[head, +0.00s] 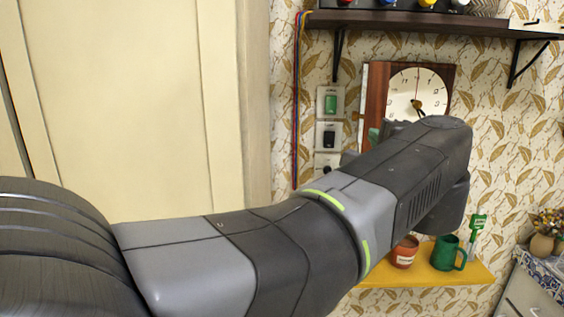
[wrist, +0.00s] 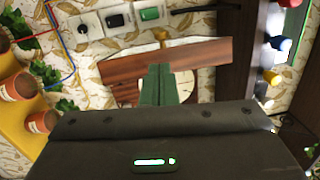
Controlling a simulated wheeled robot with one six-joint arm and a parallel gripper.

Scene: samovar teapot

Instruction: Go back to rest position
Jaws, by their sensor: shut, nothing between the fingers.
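My gripper (wrist: 160,72) shows in the wrist view as two green fingers pressed together, with nothing between them. The fingers point at the wooden wall clock (wrist: 205,55) and overlap part of its white dial. I cannot tell whether they touch it. In the head view my arm stretches across the picture from lower left to right. The gripper is mostly hidden behind the arm there, near the lower left of the clock (head: 376,100).
Left of the clock are wall switches (head: 331,103) and hanging coloured cables (head: 296,100). A dark shelf (head: 450,22) is above. A yellow shelf (head: 430,273) below holds a terracotta pot (head: 405,253) and green mug (head: 446,254). A pale door (head: 130,110) stands left.

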